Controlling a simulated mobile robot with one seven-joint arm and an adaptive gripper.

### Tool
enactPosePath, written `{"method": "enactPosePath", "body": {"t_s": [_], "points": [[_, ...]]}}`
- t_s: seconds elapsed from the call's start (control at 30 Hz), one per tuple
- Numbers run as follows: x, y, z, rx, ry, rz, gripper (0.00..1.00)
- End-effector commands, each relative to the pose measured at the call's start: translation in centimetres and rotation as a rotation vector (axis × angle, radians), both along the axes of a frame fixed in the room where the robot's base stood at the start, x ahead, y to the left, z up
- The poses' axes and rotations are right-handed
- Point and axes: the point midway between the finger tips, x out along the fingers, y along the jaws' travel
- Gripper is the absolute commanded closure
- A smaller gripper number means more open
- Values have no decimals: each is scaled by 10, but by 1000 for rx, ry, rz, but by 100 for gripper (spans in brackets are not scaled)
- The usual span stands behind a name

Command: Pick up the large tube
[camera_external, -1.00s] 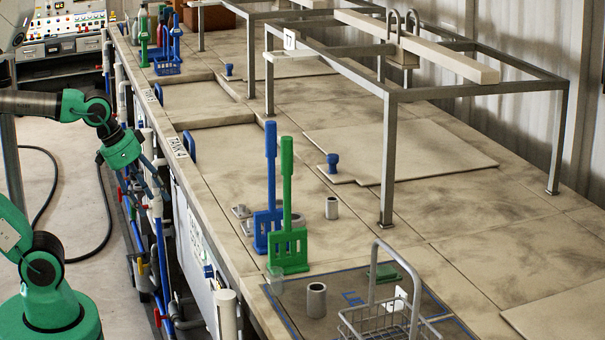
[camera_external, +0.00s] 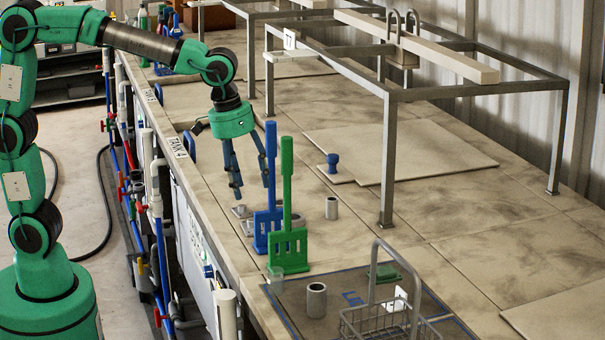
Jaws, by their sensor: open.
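Two grey hollow tubes stand upright. One tube (camera_external: 316,300) is on the dark mat at the front and looks larger, though it is also nearer the camera. The other tube (camera_external: 331,208) stands farther back on the bench, right of the green rack tool. My gripper (camera_external: 252,188) points down over the bench near the tank 4 label, its blue fingers spread and empty. It is left of and behind both tubes, apart from them. Its right finger is close to the blue handle in the picture; I cannot tell whether they touch.
A blue upright-handled rack (camera_external: 268,228) and a green one (camera_external: 288,250) stand between my gripper and the front tube. A wire basket (camera_external: 378,322) and a small clear cup (camera_external: 275,280) are near the mat (camera_external: 340,285). A metal frame (camera_external: 388,160) rises at right.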

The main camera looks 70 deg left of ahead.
Motion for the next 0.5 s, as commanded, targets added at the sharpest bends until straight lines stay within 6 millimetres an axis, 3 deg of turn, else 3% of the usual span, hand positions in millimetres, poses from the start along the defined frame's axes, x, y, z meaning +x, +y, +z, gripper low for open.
{"method": "enactPosePath", "body": {"t_s": [0.2, 0.5], "points": [[38, -58, -5, 4, 60, 33, 44], [75, -141, -30, 23, 134, 85, 44]]}}
